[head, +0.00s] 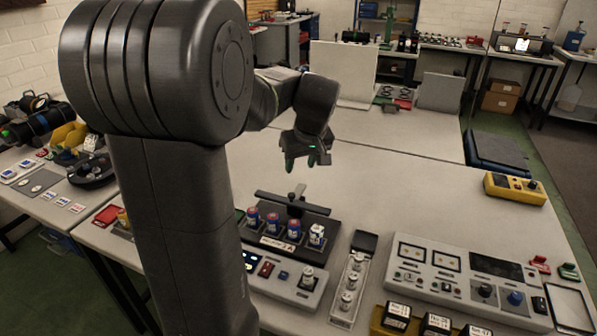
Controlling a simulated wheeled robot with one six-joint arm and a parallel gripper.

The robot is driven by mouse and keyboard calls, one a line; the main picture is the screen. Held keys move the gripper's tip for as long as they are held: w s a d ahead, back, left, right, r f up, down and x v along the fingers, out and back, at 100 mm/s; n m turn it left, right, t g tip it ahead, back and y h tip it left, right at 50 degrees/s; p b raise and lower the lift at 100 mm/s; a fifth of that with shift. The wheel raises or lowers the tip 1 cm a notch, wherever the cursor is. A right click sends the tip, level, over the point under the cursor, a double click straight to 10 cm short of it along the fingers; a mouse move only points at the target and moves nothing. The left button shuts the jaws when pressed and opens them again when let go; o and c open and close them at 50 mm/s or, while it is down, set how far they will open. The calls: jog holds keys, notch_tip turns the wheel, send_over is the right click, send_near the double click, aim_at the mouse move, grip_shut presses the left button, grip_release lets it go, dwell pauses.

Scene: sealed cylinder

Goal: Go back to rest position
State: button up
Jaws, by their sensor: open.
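My gripper (307,160) hangs in the upper middle of the head view, above the white table (400,190). Its green-tipped fingers point down, are apart, and hold nothing. Below it stands a dark rack (330,228) with several small cylinders, among them a blue and red one (272,222) and a mostly white one (316,235). The gripper is clear of the rack and the cylinders. My arm hides part of the table at the left.
A grey control panel (445,257) stands right of the rack, with a narrow tray of cylinders (349,285) between them. A yellow device (514,188) lies at the right edge. Upright boards (343,72) stand farther back. The table's middle is bare.

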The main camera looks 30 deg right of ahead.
aim_at(291, 196)
jog(key=shift+r, duration=0.2)
jog(key=shift+f, duration=0.1)
jog(key=x, duration=1.3)
jog(key=shift+f+p, duration=0.15)
jog(key=shift+p, duration=0.2)
jog(key=shift+a+f, duration=0.1)
jog(key=shift+f, duration=0.15)
jog(key=shift+s+a+r, duration=0.1)
jog(key=shift+s+a, duration=0.35)
jog(key=shift+w+d, duration=0.1)
